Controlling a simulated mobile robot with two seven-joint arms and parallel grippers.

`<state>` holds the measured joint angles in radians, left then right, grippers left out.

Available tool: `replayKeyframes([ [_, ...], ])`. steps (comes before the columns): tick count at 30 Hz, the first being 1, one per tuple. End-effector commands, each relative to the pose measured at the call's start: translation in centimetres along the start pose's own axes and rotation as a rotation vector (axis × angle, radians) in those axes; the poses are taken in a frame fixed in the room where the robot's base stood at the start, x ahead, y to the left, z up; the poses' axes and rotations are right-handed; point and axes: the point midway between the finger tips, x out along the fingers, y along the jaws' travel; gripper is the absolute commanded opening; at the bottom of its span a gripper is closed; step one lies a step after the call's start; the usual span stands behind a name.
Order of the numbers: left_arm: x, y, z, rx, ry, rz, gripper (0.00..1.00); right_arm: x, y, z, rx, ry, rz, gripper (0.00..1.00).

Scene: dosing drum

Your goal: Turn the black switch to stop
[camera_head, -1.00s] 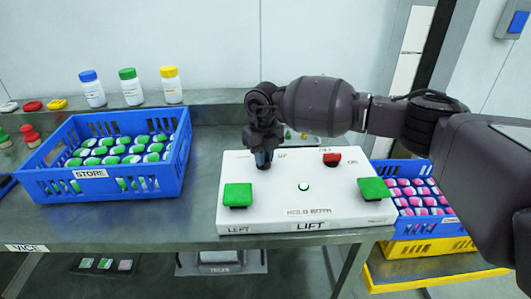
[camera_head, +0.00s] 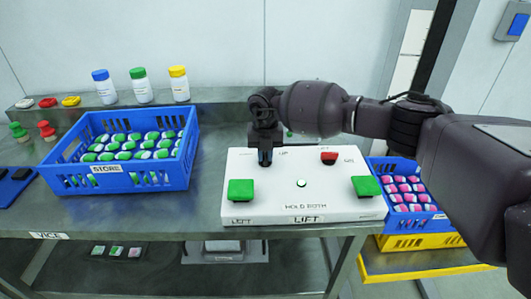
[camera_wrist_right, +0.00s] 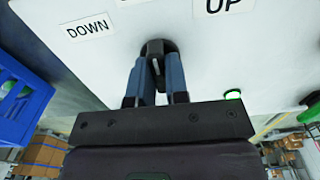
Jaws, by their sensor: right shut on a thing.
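A white control panel (camera_head: 265,212) sits on the steel table. The black switch (camera_wrist_right: 154,47) is a small knob between the DOWN and UP labels in the right wrist view. My right gripper (camera_wrist_right: 157,65) is shut on it, with a blue finger on each side. In the head view my right gripper (camera_head: 265,160) comes down at the panel's back left and hides the switch. A label beyond the switch is hidden, and I read no stop mark. My left gripper is not in view.
A blue crate (camera_head: 120,180) stands left; another blue crate (camera_head: 408,218) stands right. Capped bottles (camera_head: 140,88) stand on the back ledge.

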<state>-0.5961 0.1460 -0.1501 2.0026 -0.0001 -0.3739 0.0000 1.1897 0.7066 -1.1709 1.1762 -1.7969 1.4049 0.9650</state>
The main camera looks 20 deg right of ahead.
Motion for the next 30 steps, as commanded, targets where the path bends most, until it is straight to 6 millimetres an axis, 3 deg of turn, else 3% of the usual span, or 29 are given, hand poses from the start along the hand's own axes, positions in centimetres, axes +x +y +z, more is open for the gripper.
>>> replayKeyframes([
  [8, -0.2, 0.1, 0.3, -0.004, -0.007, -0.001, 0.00, -0.1, 0.0, 0.1, 0.001, -0.002, 0.001, 0.00],
  [9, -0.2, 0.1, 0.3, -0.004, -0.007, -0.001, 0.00, -0.1, 0.0, 0.1, 0.000, -0.002, 0.001, 0.19],
  [13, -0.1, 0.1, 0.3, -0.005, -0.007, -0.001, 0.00, -0.1, 0.0, 0.1, 0.000, -0.002, 0.001, 0.39],
  [23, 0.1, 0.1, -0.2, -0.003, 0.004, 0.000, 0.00, -0.3, 0.0, 0.1, 0.000, -0.002, 0.001, 0.40],
  [30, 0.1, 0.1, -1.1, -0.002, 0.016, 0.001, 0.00, -3.4, 0.0, 0.1, 0.001, -0.004, 0.002, 0.40],
])
